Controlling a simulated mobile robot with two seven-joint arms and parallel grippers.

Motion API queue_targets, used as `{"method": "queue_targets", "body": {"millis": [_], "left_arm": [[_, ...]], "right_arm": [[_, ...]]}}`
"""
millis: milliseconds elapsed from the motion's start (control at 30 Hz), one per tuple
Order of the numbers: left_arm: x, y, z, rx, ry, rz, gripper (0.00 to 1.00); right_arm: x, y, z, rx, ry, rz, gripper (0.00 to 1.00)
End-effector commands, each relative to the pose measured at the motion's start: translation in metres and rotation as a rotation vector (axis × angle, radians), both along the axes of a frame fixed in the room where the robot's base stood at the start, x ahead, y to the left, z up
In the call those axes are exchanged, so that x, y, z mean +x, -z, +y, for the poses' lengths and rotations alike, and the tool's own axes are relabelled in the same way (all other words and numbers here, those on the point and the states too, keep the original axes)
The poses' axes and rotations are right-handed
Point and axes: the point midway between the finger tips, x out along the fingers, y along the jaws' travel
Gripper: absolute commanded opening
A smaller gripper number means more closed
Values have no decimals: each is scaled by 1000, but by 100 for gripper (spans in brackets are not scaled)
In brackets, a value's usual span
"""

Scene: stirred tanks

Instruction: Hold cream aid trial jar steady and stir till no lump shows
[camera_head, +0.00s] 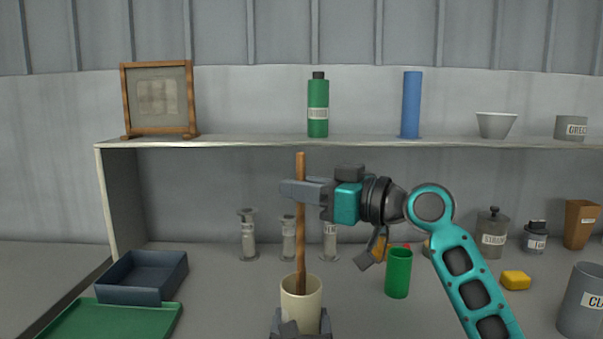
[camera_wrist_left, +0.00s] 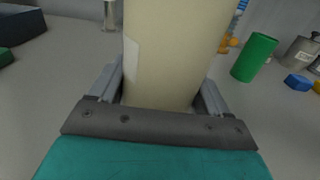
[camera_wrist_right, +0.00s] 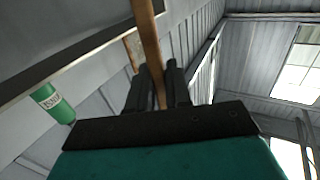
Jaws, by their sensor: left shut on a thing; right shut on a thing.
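The cream jar (camera_head: 301,306) stands upright at the bottom middle of the head view. My left gripper (camera_head: 301,327) is shut around its lower part, and the left wrist view shows the jar (camera_wrist_left: 175,55) between both fingers (camera_wrist_left: 160,95). A brown wooden stirring stick (camera_head: 300,215) stands nearly upright with its lower end inside the jar. My right gripper (camera_head: 300,190) is shut on the stick's upper part; the right wrist view shows the stick (camera_wrist_right: 148,40) between the fingers (camera_wrist_right: 155,85). The jar's inside and any lumps are hidden.
A green cup (camera_head: 398,273) stands right of the jar, with a yellow block (camera_head: 516,280) further right. A dark blue tray (camera_head: 143,277) and green tray (camera_head: 115,320) lie at left. A shelf (camera_head: 240,141) with bottles runs behind. Small labelled jars stand beneath it.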

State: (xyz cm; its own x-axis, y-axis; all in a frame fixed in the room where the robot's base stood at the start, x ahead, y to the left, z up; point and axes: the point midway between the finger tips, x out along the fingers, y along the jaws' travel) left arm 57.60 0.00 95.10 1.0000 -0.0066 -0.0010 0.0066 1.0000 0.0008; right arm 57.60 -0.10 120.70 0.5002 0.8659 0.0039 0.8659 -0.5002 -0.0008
Motion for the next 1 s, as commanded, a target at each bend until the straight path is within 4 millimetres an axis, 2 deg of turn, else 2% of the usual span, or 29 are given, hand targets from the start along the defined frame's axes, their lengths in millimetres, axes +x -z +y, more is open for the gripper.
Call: {"method": "queue_targets", "body": {"millis": [1000], "left_arm": [[0,0,0,0,0,1,44]], "right_arm": [[0,80,0,-1,0,1,0]]}}
